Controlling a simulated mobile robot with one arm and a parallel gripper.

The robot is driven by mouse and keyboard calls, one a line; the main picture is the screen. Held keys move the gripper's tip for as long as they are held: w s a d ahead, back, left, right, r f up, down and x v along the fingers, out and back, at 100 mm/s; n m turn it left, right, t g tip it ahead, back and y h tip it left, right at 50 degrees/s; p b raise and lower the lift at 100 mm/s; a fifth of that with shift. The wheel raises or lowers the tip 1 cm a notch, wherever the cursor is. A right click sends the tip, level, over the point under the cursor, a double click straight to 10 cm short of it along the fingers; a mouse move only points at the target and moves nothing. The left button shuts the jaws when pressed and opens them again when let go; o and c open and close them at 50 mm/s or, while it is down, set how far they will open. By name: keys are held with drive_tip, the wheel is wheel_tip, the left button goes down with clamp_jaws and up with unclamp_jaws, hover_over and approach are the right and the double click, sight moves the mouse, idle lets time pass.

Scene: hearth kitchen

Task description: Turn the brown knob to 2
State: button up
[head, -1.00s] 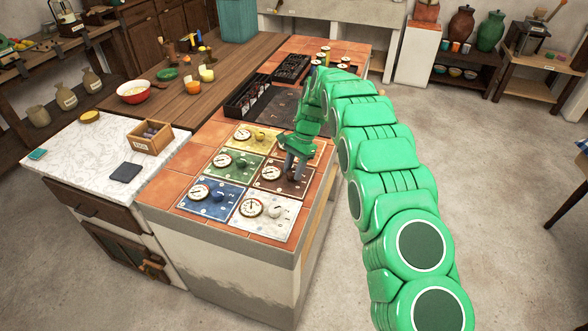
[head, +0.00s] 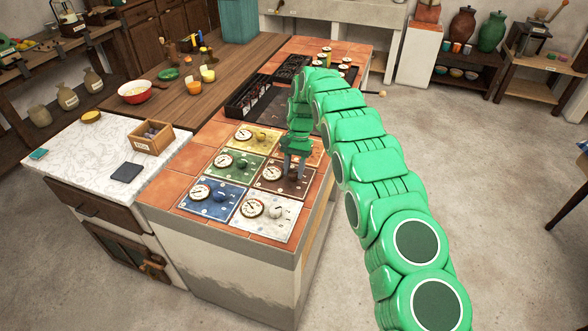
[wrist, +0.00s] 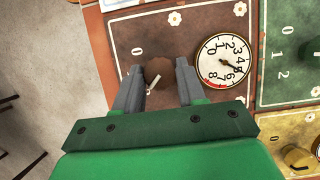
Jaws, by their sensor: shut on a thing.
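The brown panel (wrist: 205,30) carries a round brown knob (wrist: 158,72) and a white dial (wrist: 222,60). In the wrist view my gripper (wrist: 160,69) has one finger on each side of the knob and is shut on it. A white pointer mark shows on the knob's lower edge. A "0" is printed on the panel to the upper left of the knob; the fingers and palm hide other marks. In the head view my gripper (head: 293,174) points down at the right part of the brown panel (head: 264,186), and the fingers largely hide the knob.
Other panels with knobs and dials sit close by: green (head: 220,170), yellow (head: 263,146), blue (head: 190,201) and white (head: 285,222). A black rack (head: 243,97) stands behind them. The tiled counter's front edge (head: 240,243) is clear.

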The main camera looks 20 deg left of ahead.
drive_tip(key=o, duration=1)
drive_tip(key=shift+o, duration=0.2)
drive_tip(key=shift+r, duration=1.45)
drive_tip(key=s+d+r, duration=0.7)
drive_tip(key=s+r, duration=0.3)
drive_tip(key=s, duration=0.2)
drive_tip(key=shift+d, duration=0.1)
